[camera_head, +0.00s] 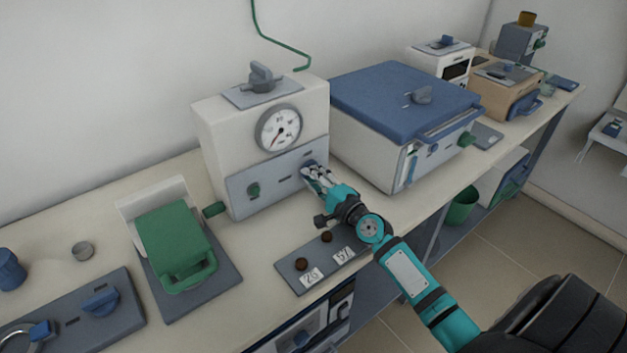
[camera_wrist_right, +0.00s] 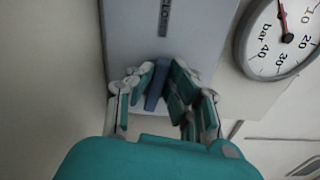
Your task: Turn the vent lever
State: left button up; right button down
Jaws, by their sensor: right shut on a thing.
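A white box with a round pressure gauge (camera_head: 279,129) stands on the bench and has a grey front panel (camera_head: 270,180). My right gripper (camera_head: 312,172) reaches the right end of this panel. Its fingers are shut around a blue lever-like handle, mostly hidden by them in the head view; it shows between the fingers in the right wrist view (camera_wrist_right: 156,84). I cannot read a label saying which handle is the vent lever. My left gripper is not in view.
The blue-lidded furnace (camera_head: 404,92) stands close right of the gauge box. A green-lidded device (camera_head: 172,238) is on the left. A dark plate with number tags (camera_head: 311,277) lies below my right arm. Bare bench (camera_head: 75,200) shows at the left.

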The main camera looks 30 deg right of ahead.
jog(key=shift+f+n+b, duration=0.25)
jog(key=shift+n+b, duration=0.05)
jog(key=shift+n, duration=0.6)
jog(key=c, duration=1.3)
grip_release()
jog(key=s, duration=0.8)
jog(key=s+d, duration=0.1)
jog(key=s, duration=0.3)
